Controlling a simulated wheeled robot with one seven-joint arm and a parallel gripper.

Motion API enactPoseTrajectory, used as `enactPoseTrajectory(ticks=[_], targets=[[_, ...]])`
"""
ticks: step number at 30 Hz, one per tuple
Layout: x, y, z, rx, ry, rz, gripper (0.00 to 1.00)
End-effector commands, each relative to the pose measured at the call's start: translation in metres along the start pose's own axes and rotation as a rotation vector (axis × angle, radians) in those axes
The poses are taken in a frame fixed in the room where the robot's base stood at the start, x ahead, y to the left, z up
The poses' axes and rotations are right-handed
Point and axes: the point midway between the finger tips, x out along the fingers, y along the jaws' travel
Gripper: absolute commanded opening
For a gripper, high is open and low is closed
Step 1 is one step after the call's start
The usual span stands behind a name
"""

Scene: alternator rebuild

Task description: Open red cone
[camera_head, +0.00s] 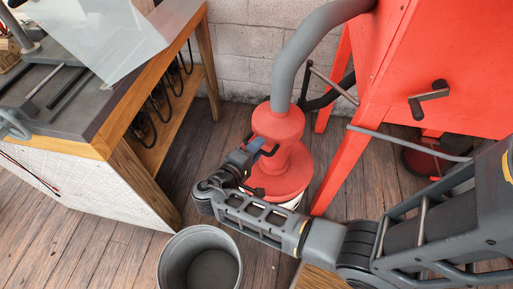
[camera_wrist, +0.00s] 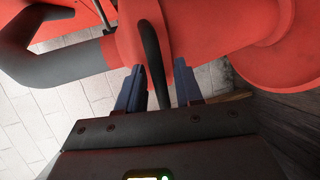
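I see gaps beside the handle. The cone's underside is partly hidden by my arm.
A grey bucket (camera_head: 200,262) stands on the wooden floor in front of the cone. A workbench (camera_head: 125,115) with tools is on the left. A red cabinet (camera_head: 440,60) on red legs stands close on the right. A brick wall is behind.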

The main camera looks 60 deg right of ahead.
Motion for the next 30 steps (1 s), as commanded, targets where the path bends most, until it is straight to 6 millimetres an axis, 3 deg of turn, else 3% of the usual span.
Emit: enactPoseTrajectory(ticks=[15, 30], targets=[[-0.07, -0.001, 0.0, 0.0, 0.002, 0.0, 0.35], [-0.075, 0.0, 0.0, 0.0, 0.001, 0.0, 0.35]])
